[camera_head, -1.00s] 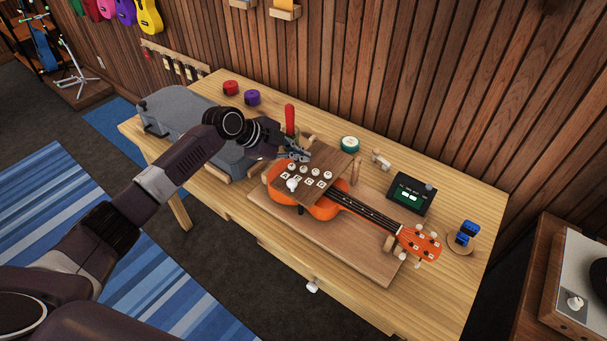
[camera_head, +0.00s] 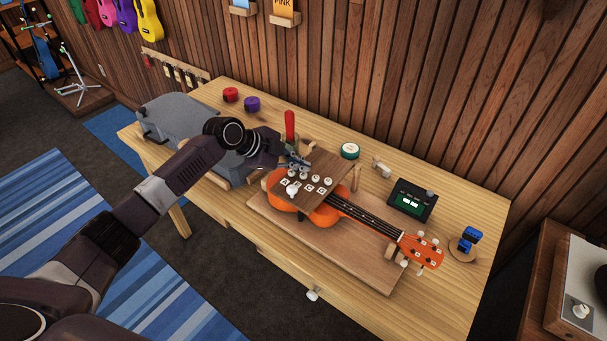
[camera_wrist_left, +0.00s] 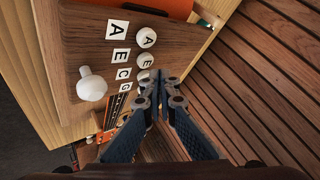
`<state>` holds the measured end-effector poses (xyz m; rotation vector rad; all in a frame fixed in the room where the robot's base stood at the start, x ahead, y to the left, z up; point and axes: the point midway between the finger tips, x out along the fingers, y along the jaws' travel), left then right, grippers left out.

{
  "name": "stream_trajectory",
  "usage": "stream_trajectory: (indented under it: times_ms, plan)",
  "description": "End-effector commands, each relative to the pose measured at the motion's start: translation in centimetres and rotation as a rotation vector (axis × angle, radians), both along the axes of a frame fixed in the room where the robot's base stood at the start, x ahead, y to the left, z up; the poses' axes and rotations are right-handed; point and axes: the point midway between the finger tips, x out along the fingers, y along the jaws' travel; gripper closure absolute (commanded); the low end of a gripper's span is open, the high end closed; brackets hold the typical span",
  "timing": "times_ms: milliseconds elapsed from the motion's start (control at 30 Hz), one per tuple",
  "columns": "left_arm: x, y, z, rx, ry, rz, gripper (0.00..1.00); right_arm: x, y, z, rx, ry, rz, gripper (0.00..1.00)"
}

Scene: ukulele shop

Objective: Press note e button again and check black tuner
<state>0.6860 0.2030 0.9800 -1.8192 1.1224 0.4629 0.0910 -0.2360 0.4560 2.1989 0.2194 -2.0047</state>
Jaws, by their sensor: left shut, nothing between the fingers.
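The wooden button board (camera_head: 333,168) sits over the orange ukulele's body (camera_head: 322,216), with a row of round white buttons. In the left wrist view, square labels A, E, C and G run beside the row. The note E button (camera_wrist_left: 144,61) is the second, next to the A button (camera_wrist_left: 145,38). My left gripper (camera_head: 298,164) is shut and empty, just above or beside the button row at its back edge; I cannot tell whether it touches one. In the wrist view its fingertips (camera_wrist_left: 160,82) hide the farther buttons. The black tuner (camera_head: 412,200) stands right of the ukulele, its small screen lit green.
A red upright handle (camera_head: 290,125) stands close behind my left gripper. A grey case (camera_head: 180,118) lies at the table's left. Blue clip-like items (camera_head: 468,236) sit near the right edge.

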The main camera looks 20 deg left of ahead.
Motion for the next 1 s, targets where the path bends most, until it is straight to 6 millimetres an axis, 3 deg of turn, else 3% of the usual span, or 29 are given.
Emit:
stream_trajectory:
  times_ms: [1000]
  plan:
    - [0.0, 0.0, -0.8, 0.000, 0.000, 0.000, 1.00, 0.0, 0.0, -0.9, 0.001, 0.000, 0.000, 1.00]
